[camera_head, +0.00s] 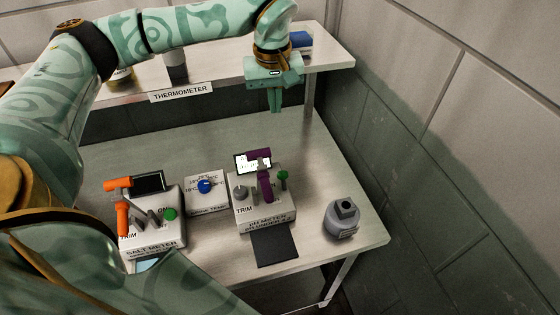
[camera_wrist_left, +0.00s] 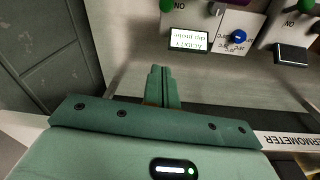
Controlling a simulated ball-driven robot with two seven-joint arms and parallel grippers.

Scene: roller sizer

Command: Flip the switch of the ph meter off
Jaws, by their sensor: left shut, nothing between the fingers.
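The pH meter (camera_head: 259,216) is a pale box on the steel table, labelled PH METER on its front. It has a lit screen, a grey TRIM knob (camera_head: 240,192), a purple part across its top (camera_head: 265,186) and a green-tipped switch (camera_head: 283,176) at its right. In the left wrist view the meter's lit screen (camera_wrist_left: 189,41) and the green tip (camera_wrist_left: 166,6) show at the top edge. My left gripper (camera_head: 276,108) is shut and empty, pointing down above the table behind the meter. Its fingers show together in the wrist view (camera_wrist_left: 160,72). My right gripper is not in view.
The salt meter (camera_head: 152,238), with an orange part and green knob, stands left. A box with a blue knob (camera_head: 204,187) sits between. A grey bottle (camera_head: 342,219) stands right. A raised shelf (camera_head: 215,72) labelled THERMOMETER runs behind; a wall rises right.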

